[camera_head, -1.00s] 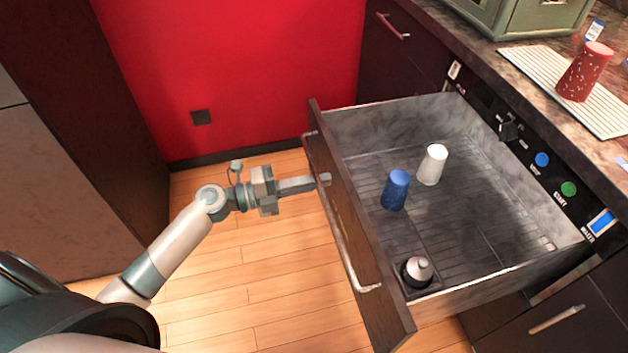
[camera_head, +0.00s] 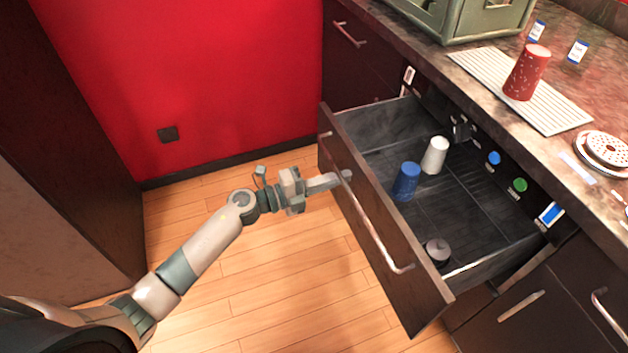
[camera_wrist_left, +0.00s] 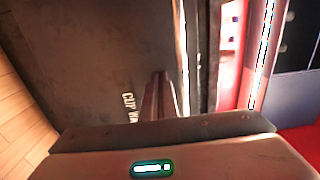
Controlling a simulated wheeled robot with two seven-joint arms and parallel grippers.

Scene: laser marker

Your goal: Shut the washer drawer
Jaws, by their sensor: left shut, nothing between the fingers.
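The washer drawer (camera_head: 376,226) is partly pulled out, with a dark front panel and a long metal handle. Inside it stand a blue cup (camera_head: 406,182), a white cup (camera_head: 434,155) and a dark-and-grey item (camera_head: 437,251) near the front corner. My left gripper (camera_head: 346,176) is shut and empty, its fingertips at the outer face of the drawer front near the handle's far end. In the left wrist view the dark drawer front (camera_wrist_left: 90,60) fills much of the picture, with partly hidden lettering. My right gripper is not in view.
A control panel with a blue button (camera_head: 494,158) and a green button (camera_head: 519,185) lies behind the drawer. The counter above holds a red cup (camera_head: 527,74) on a ribbed white mat (camera_head: 560,117). Wooden floor (camera_head: 290,270) is clear left of the drawer.

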